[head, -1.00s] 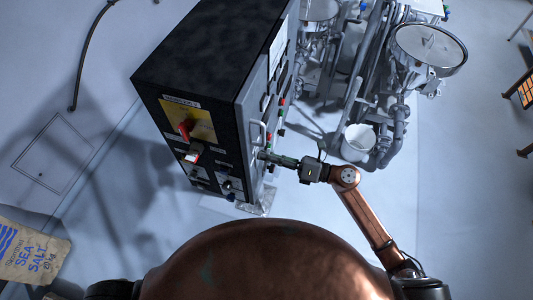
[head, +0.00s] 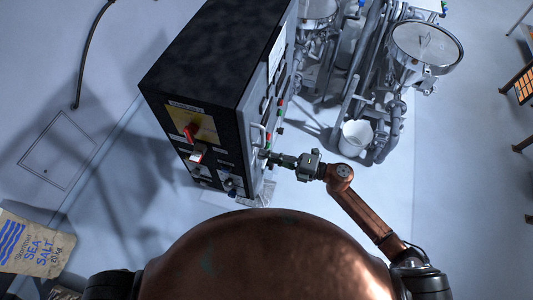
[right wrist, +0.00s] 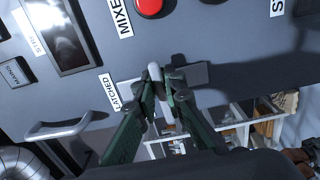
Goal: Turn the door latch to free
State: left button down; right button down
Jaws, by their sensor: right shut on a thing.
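The door latch is a small light-grey lever (right wrist: 154,72) on the dark grey cabinet door (right wrist: 215,25) in the right wrist view. A white label reading LATCHED (right wrist: 112,92) is beside it on the left. My right gripper (right wrist: 160,96) has its green fingers closed around the lever, hiding part of it. In the head view my right gripper (head: 269,157) reaches the door side of the black cabinet (head: 215,60) from the right; the latch is too small to make out there. My left gripper is not in view.
A door handle (right wrist: 62,126) and a red button (right wrist: 148,5) are near the latch. The cabinet's other face has a red rotary switch (head: 190,132) on a yellow plate. Pipes and a round-topped vessel (head: 427,48) stand right of the cabinet. A sea salt sack (head: 35,248) lies lower left.

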dwell(0.3)
jog(key=c, duration=2)
grip_release()
jog(key=shift+d, duration=0.1)
jog(key=v, duration=1.2)
